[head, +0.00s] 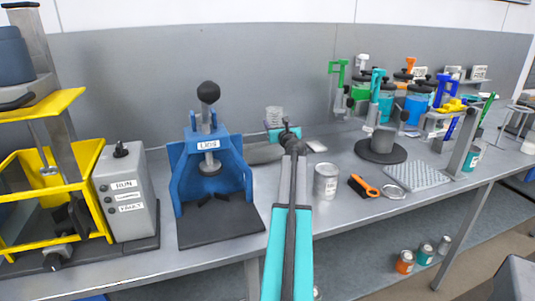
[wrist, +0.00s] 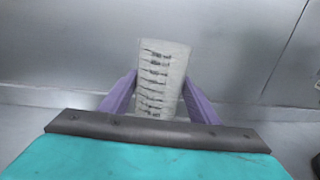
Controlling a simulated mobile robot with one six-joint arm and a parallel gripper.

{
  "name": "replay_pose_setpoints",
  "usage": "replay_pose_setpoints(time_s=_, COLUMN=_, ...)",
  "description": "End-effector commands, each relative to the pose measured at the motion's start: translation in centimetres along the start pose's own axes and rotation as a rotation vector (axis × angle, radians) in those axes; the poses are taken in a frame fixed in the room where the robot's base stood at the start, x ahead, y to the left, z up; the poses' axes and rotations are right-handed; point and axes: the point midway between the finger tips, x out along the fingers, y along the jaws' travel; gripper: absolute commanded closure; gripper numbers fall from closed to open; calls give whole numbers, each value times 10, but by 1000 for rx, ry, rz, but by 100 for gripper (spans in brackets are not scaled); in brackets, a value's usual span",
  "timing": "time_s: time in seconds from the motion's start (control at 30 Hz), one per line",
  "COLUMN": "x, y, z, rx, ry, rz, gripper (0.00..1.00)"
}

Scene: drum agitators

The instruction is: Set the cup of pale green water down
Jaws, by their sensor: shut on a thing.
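The cup (wrist: 162,66) is a pale, translucent vessel with dark graduation marks. In the wrist view it is between the two purple fingers of my gripper (wrist: 158,97), which is shut on it. In the head view the cup (head: 274,114) shows small near the back wall, beyond the blue press, with my gripper (head: 283,133) at its lower part. I cannot make out the water or its pale green tint. My gripper hides the cup's base, so I cannot tell whether it touches the bench.
The grey bench (head: 335,225) has a blue press (head: 212,175) left of my arm. Bare bench shows between the can and the round base.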

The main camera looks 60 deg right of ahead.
Motion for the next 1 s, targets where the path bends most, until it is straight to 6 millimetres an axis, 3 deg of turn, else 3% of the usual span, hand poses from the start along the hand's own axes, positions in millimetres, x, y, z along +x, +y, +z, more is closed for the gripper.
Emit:
replay_pose_setpoints(time_s=0.27, x=2, y=13, z=-7, rx=0, ry=1, rz=13, gripper=73)
replay_pose_setpoints(time_s=0.7, x=3, y=19, z=-61, rx=1, ry=1, rz=19, gripper=73)
replay_pose_setpoints(time_s=1.0, x=3, y=19, z=-62, rx=0, ry=0, rz=19, gripper=73)
